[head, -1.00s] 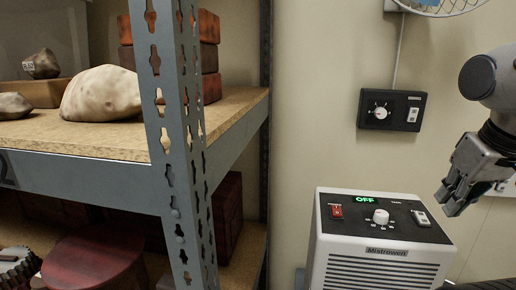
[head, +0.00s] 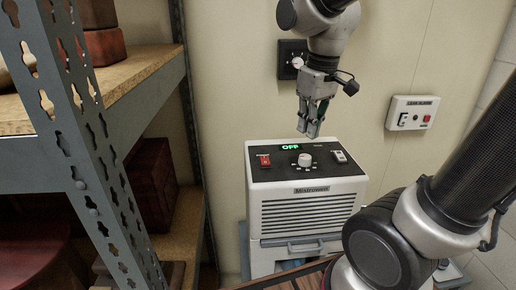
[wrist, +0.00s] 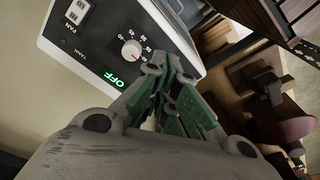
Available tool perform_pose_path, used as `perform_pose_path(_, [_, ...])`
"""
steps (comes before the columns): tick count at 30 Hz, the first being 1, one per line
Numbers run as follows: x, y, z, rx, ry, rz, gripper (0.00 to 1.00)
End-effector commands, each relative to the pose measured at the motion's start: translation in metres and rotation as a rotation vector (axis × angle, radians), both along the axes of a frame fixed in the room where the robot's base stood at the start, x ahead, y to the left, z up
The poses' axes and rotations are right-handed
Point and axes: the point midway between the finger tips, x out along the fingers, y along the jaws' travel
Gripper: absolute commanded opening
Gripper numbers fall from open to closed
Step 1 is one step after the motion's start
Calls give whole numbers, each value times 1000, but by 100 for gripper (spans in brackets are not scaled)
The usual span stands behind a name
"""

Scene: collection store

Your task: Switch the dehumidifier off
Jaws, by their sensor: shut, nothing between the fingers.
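The dehumidifier (head: 305,205) is a white box with a grille and a black sloping top panel. Its green display (head: 290,147) reads OFF; the same display shows in the wrist view (wrist: 119,83). A red switch (head: 265,160) sits at the panel's left, a white dial (head: 305,160) in the middle, and a white fan switch (head: 340,156) at the right. The red switch is hidden in the wrist view. My gripper (head: 309,133) is shut and empty, pointing down above the panel's back edge, apparently clear of it. Its fingers also show in the wrist view (wrist: 172,78).
A metal shelf rack (head: 95,170) with several objects stands at the left. A black control box (head: 287,50) on the wall is partly behind my arm. A leak alarm box (head: 411,113) is on the wall at the right. My arm crosses the lower right.

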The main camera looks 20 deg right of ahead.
Motion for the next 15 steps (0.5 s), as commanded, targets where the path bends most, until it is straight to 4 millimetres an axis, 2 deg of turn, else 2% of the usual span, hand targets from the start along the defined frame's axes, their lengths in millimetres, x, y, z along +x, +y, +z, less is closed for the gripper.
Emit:
perform_pose_path(1, [17,14,-1,-13,28,76,0])
perform_pose_path(5, [58,50,-2,-45,81,317,0])
perform_pose_path(9, [101,84,3,-72,111,634,0])
perform_pose_path(12, [115,89,20,-83,90,807,0])
perform_pose_path(15, [115,89,28,-91,88,929,0])
